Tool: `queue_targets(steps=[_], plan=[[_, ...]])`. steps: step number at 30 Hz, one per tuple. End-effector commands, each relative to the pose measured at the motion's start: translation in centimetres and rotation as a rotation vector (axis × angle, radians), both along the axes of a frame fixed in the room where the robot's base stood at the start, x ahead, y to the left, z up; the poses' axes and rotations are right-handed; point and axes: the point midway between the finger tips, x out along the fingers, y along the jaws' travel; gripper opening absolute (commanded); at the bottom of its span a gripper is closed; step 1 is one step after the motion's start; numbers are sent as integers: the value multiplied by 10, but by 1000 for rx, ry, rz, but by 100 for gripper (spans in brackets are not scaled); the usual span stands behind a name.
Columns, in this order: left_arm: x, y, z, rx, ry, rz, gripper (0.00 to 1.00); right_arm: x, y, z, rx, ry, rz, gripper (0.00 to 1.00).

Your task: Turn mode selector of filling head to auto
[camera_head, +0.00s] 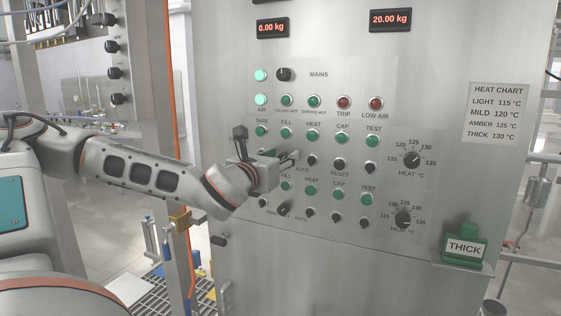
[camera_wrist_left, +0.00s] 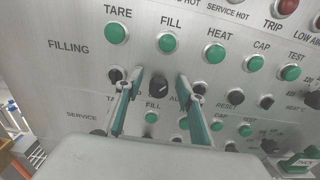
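The steel control panel (camera_head: 330,270) of the filling head faces me. My left gripper (camera_head: 284,163) is at its upper FILLING row, under the green FILL button (camera_head: 286,133), and hides the selector there in the head view. In the left wrist view that black round selector (camera_wrist_left: 159,88) shows below the FILL button (camera_wrist_left: 169,43), between the two fingers of my open left gripper (camera_wrist_left: 160,78). The fingers stand apart on both sides of it; I cannot tell whether they touch it. AUTO is partly hidden by the right finger. My right gripper is not in view.
Other black knobs lie close by, including RESET (camera_wrist_left: 235,97) and a lower SERVICE-row selector (camera_head: 284,209). Two heat dials (camera_head: 411,160) are at the right. A green THICK block (camera_head: 464,247) stands on a ledge at lower right.

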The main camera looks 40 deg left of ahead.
Motion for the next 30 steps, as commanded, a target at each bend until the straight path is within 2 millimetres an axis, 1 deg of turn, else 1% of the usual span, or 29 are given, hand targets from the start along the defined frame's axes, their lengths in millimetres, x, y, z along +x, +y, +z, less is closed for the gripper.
queue_targets(steps=[1,6,9,13,18,30], plan=[[0,0,10,3,-5,0,38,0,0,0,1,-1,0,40],[-1,0,44,4,-8,1,38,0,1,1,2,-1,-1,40],[0,0,61,5,-6,2,38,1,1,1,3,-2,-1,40],[0,0,78,3,-3,1,38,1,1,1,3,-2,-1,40],[0,0,88,2,-3,1,38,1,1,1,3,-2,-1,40],[0,0,89,1,-2,0,38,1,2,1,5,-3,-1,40]])
